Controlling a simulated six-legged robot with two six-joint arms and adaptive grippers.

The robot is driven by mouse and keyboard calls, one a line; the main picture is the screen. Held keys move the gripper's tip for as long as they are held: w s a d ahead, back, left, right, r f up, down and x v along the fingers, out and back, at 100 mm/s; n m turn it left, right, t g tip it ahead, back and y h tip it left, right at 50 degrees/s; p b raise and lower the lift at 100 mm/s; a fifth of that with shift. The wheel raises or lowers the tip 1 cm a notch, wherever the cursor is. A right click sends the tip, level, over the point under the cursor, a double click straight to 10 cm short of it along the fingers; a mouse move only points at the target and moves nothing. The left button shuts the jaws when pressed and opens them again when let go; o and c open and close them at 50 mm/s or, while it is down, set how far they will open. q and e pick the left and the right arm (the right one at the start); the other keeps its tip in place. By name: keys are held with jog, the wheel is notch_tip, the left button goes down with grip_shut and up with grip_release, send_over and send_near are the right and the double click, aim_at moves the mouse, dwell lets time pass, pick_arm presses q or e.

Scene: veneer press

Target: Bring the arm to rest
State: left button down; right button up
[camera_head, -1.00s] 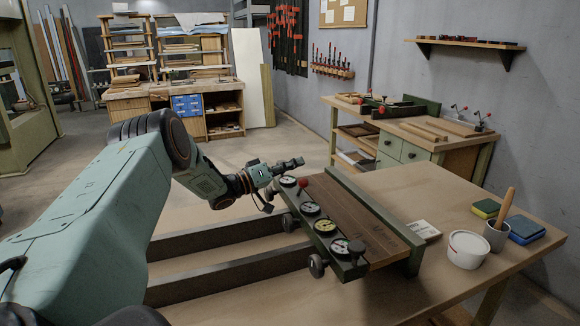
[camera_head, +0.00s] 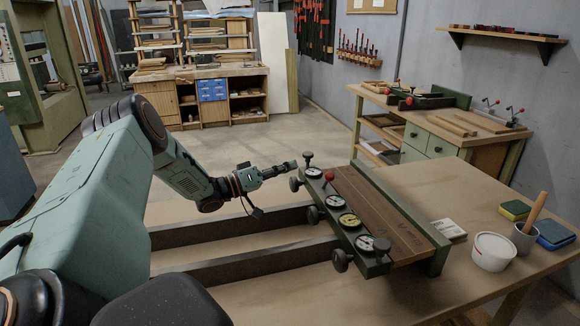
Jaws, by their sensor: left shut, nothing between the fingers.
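My left arm comes in from the left, and its gripper (camera_head: 284,168) is shut and empty. It points right and is held above the far left end of the veneer press (camera_head: 386,212), near a black knob (camera_head: 308,158). Whether it touches the knob I cannot tell. The press has brown boards between green-grey rails, with several round dials and black knobs along its left rail. A red-tipped lever (camera_head: 329,176) stands at its far end. My right gripper does not show.
The press stands on a wooden table (camera_head: 478,268) with two dark beams (camera_head: 262,262) to its left. A white tub (camera_head: 492,251), a grey cup with a handle (camera_head: 524,237) and sponges (camera_head: 515,210) stand at the right. A workbench (camera_head: 440,142) is behind.

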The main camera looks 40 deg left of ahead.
pick_arm(q)
jog(key=shift+w+d+r, duration=0.1)
jog(key=shift+d+r, duration=0.1)
jog(key=shift+d, duration=0.1)
